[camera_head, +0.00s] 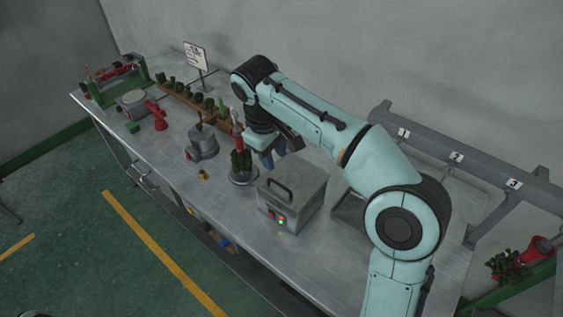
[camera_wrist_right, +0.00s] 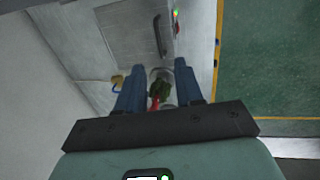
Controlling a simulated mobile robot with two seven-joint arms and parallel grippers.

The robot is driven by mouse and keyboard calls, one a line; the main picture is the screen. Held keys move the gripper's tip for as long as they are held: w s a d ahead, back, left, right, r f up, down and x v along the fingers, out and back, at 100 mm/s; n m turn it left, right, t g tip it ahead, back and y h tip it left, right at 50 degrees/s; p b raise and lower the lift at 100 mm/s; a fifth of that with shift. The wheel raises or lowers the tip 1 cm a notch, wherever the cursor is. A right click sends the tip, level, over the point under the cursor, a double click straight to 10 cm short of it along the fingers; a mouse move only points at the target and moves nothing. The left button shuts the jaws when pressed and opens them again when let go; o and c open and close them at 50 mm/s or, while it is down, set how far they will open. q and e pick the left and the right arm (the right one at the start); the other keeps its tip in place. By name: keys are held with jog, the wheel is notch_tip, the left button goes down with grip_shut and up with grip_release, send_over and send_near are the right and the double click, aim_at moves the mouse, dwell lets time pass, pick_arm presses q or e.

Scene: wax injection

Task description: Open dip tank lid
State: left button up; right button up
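The dip tank (camera_head: 299,212) is a grey metal box on the bench, with red and green lights on its front. Its lid (camera_head: 301,188) lies flat and closed on top, with a dark bar handle (camera_head: 280,189). The lid (camera_wrist_right: 118,30) and handle (camera_wrist_right: 160,36) also show in the right wrist view. My right gripper (camera_head: 271,158) is above the bench behind the tank, apart from the handle. In the wrist view its blue fingers (camera_wrist_right: 156,66) are spread and hold nothing. My left gripper is not in view.
A numbered grey rail (camera_head: 457,157) runs along the right.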

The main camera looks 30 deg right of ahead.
jog(key=b, duration=0.3)
send_near(283, 186)
jog(key=f, duration=0.4)
jog(key=d+f, duration=0.1)
jog(key=f, duration=0.1)
jog(key=shift+w+f, duration=0.1)
jog(key=shift+w, duration=0.15)
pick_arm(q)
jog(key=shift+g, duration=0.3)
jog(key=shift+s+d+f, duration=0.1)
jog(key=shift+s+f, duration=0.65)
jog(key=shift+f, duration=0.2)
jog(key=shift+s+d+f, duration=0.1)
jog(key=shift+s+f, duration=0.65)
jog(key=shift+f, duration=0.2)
pick_arm(e)
jog(key=shift+w+f, duration=0.1)
jog(key=shift+f, duration=0.5)
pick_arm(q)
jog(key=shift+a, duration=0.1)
pick_arm(e)
grip_shut()
jog(key=shift+d, duration=0.1)
